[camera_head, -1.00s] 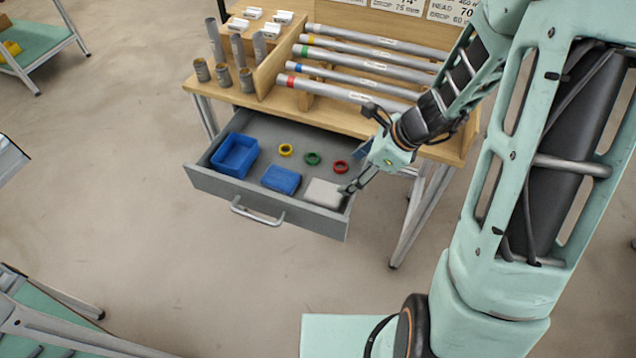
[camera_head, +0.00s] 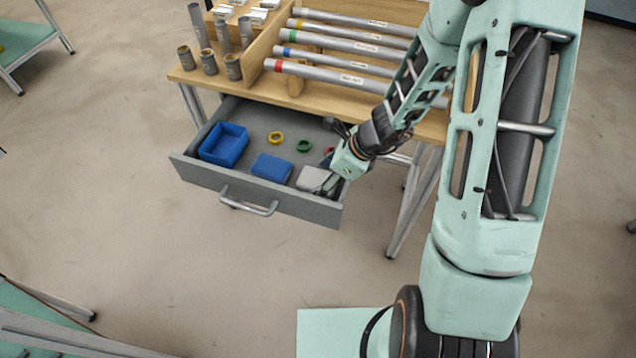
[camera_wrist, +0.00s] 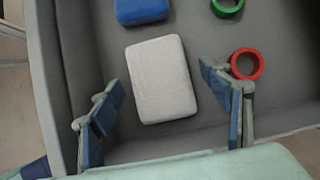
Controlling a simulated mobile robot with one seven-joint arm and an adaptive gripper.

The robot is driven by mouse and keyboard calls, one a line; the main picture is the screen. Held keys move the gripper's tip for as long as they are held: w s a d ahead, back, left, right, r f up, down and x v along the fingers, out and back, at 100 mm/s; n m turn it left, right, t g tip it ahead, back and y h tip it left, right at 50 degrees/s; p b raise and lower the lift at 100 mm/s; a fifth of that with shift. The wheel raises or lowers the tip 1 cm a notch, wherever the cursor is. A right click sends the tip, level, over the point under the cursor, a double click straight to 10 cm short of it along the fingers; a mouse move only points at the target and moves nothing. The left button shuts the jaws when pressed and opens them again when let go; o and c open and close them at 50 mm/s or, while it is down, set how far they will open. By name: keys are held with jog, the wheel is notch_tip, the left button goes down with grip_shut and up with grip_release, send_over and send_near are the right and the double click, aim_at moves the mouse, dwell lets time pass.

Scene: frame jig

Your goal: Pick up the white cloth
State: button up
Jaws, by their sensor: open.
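The white cloth (camera_head: 312,178) is a folded, flat block at the right front of the open grey drawer (camera_head: 262,197). In the wrist view the white cloth (camera_wrist: 161,80) lies flat and slightly turned, just beyond the fingertips. My gripper (camera_wrist: 155,88) is open and empty, its blue-padded fingers apart on either side of the cloth's near end. In the head view my gripper (camera_head: 328,185) reaches down over the drawer's right side and hides the cloth's right part. I cannot tell how high the fingertips are above the cloth.
A blue folded block (camera_head: 271,167) lies left of the cloth, and a blue bin (camera_head: 224,145) stands farther left. Yellow (camera_head: 276,138), green (camera_head: 304,146) and red rings (camera_wrist: 247,64) lie behind. The drawer's side wall (camera_wrist: 52,80) runs close by. Tubes (camera_head: 340,75) lie on the bench above.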

aim_at(321, 179)
jog(key=c, duration=1.2)
notch_tip(321, 179, up, 10)
jog(key=p, duration=0.4)
jog(key=shift+c, duration=0.2)
